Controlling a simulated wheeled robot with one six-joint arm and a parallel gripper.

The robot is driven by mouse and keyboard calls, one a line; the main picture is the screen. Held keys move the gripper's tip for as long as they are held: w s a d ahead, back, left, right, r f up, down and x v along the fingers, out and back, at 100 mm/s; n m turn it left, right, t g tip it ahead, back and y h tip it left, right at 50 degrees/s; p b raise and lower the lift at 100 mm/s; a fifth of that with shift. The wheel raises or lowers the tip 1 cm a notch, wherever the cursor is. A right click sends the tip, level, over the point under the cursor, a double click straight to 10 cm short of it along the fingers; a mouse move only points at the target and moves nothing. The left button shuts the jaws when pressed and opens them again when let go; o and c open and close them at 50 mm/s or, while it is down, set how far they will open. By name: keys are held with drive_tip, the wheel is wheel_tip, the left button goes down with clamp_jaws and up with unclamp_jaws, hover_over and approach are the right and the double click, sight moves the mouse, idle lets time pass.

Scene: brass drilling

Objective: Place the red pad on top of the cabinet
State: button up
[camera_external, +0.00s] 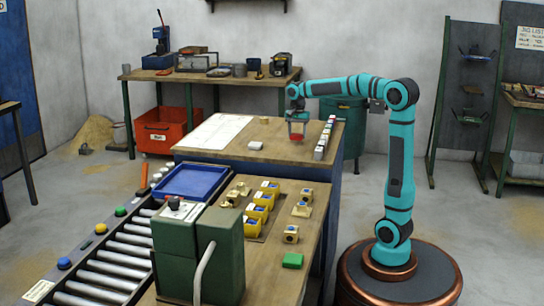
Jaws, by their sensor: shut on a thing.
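My gripper (297,129) points down over the wooden top of the blue-sided cabinet (262,153), toward the right of that top. It is shut on the red pad (296,137), which shows as a small red patch between the fingertips. The pad is at or just above the cabinet top; I cannot tell whether it touches. The fingers hide part of the pad.
A row of small upright items (325,138) stands along the cabinet's right edge, close to my gripper. A white sheet (215,131) lies on the left of the top. In front are a green pad (292,260), yellow bins (260,212), a blue tray (190,182) and a roller conveyor (110,268).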

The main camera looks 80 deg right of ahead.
sight(297, 134)
drive_tip(key=shift+f, duration=1.25)
drive_tip(key=o, duration=1)
drive_tip(key=shift+f, duration=0.1)
wheel_tip(297, 134, up, 12)
